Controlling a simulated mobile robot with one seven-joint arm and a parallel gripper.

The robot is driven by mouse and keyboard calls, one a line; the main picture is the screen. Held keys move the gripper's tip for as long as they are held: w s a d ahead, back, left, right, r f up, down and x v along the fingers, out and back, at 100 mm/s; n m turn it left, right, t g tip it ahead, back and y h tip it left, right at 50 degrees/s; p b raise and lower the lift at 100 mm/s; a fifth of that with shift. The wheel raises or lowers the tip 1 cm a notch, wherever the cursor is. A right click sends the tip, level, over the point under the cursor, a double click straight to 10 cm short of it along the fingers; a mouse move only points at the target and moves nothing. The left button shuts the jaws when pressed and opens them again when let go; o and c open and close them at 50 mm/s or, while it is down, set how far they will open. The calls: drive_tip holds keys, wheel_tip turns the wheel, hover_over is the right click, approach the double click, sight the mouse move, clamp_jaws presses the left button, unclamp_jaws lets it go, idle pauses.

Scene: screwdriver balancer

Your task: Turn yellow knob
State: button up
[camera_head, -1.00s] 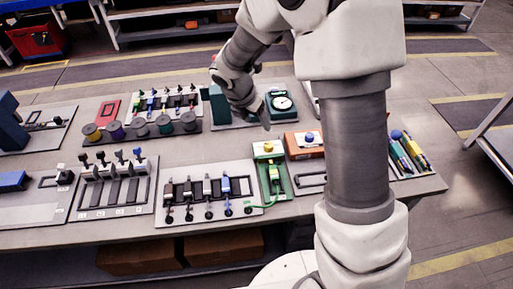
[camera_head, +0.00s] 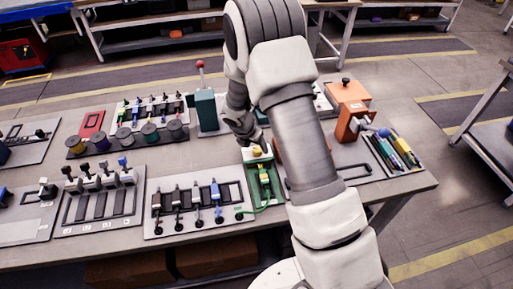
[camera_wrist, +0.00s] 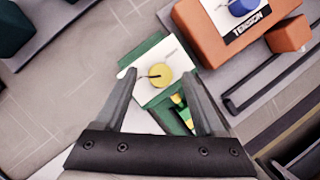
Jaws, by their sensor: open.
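The yellow knob (camera_wrist: 160,76) is round with a dark pointer line and sits on a white plate on a green base (camera_wrist: 150,50). In the head view the yellow knob (camera_head: 257,152) is at the back end of the green panel (camera_head: 264,180), just below my gripper (camera_head: 250,140). In the wrist view my gripper (camera_wrist: 166,85) is open and empty, its two fingers on either side of the knob in the picture. The fingers look apart from the knob; the height above it is hard to tell. My arm hides what lies just right of the green panel in the head view.
An orange box with a blue knob marked TENSION (camera_wrist: 244,8) stands close to the right of the green base. A green block with a red-tipped lever (camera_head: 206,108) stands behind left. A panel of several cabled plugs (camera_head: 197,205) lies to the left.

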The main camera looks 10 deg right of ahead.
drive_tip(key=shift+w+d+f, duration=0.2)
drive_tip(key=shift+d+f, duration=0.05)
drive_tip(key=shift+f, duration=0.4)
clamp_jaws()
